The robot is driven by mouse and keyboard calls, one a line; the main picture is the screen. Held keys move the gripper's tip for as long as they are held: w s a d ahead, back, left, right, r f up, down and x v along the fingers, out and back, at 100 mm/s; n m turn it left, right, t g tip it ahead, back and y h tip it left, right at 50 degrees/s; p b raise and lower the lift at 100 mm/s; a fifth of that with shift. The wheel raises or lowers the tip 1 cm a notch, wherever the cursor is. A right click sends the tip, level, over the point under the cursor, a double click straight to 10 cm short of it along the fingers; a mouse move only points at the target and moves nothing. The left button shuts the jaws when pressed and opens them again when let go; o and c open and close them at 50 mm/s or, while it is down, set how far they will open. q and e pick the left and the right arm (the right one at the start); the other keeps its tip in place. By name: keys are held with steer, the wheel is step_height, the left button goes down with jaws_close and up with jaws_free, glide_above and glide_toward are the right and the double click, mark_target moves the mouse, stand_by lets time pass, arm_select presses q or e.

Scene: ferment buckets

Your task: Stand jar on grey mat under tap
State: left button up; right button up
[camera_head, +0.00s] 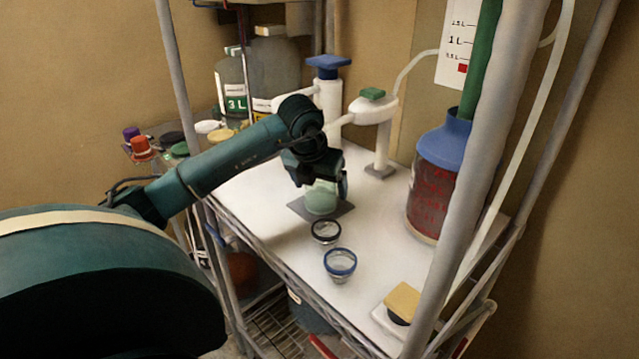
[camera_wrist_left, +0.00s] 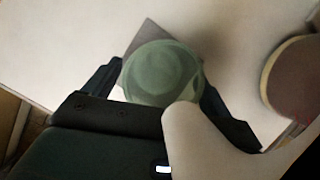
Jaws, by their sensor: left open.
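A pale green jar (camera_head: 321,198) stands upright on the shelf and appears to rest on the grey mat (camera_head: 343,209). The mat's corner (camera_wrist_left: 146,33) shows beyond the jar (camera_wrist_left: 160,72) in the left wrist view. My left gripper (camera_head: 322,186) is open, with one finger on each side of the jar; I cannot tell whether they touch it. The white tap (camera_head: 371,109) with a green top stands just behind. Its spout end is hidden by my arm in the head view. A white form, probably the tap (camera_wrist_left: 205,145), overlaps the jar's near edge in the wrist view.
A blue-topped bucket of red contents (camera_head: 433,195) stands to the right. A black-rimmed cup (camera_head: 326,232) and a blue-rimmed cup (camera_head: 340,266) stand in front. Shelf posts (camera_head: 178,75) frame the workspace.

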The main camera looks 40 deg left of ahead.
arm_select(q)
steer(key=shift+r, duration=0.3)
steer(key=v, duration=1.1)
steer(key=shift+r, duration=0.3)
steer(key=shift+s, duration=0.2)
